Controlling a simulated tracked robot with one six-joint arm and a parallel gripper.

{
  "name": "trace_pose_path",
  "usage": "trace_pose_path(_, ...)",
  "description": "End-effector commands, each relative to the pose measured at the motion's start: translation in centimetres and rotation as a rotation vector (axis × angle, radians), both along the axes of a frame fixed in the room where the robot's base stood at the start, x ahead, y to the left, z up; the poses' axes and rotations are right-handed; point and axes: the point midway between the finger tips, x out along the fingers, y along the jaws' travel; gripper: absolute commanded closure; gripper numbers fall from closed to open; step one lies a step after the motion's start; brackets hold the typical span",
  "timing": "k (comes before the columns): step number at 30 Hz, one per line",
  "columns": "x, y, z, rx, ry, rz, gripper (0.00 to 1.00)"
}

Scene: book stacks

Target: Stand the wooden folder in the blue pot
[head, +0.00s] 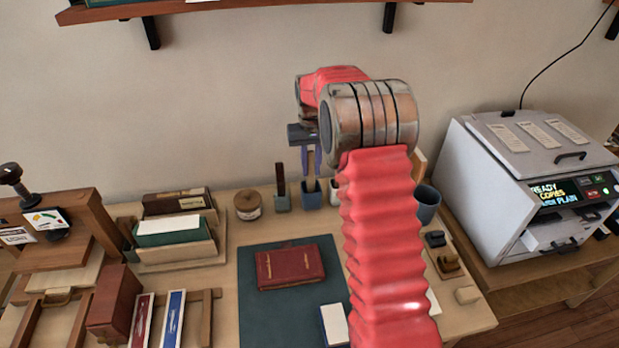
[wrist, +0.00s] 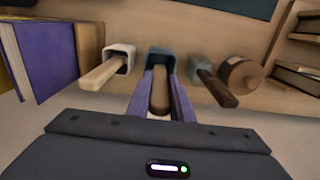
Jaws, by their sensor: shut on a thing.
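My gripper (head: 312,168) points down with its purple fingers above the blue pot (head: 311,198) near the back of the bench. In the wrist view my gripper (wrist: 160,108) is shut on the wooden folder (wrist: 159,88), a brown wooden strip held between the fingers. The blue pot (wrist: 161,58) lies directly beyond the folder, whose far end overlaps the pot's mouth. I cannot tell how deep the end sits or whether it touches the pot's floor. The folder is hard to make out in the head view.
A white pot (wrist: 120,52) with a pale wooden tool stands on one side, and a grey-green pot (wrist: 196,68) with a dark tool on the other. A twine spool (head: 247,206) stands nearby. A red book (head: 290,267) lies on the green mat (head: 262,312).

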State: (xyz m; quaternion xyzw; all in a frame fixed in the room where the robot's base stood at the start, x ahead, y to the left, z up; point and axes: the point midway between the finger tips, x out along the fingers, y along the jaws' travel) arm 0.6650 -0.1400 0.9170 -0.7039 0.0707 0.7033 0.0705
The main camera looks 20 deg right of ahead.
Motion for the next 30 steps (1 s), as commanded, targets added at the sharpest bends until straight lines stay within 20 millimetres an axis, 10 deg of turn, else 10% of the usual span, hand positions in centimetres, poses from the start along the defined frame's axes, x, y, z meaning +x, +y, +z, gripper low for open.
trace_pose_path(9, -0.1, 0.0, -4.1, 0.001, 0.003, -0.001, 1.00)
trace_pose_path(21, -0.1, -0.1, -4.5, 0.000, 0.002, -0.001, 1.00)
trace_pose_path(22, 0.0, -0.1, -4.5, 0.000, 0.001, -0.001, 0.79)
trace_pose_path(30, -0.1, -0.1, -4.5, 0.000, 0.002, -0.001, 0.62)
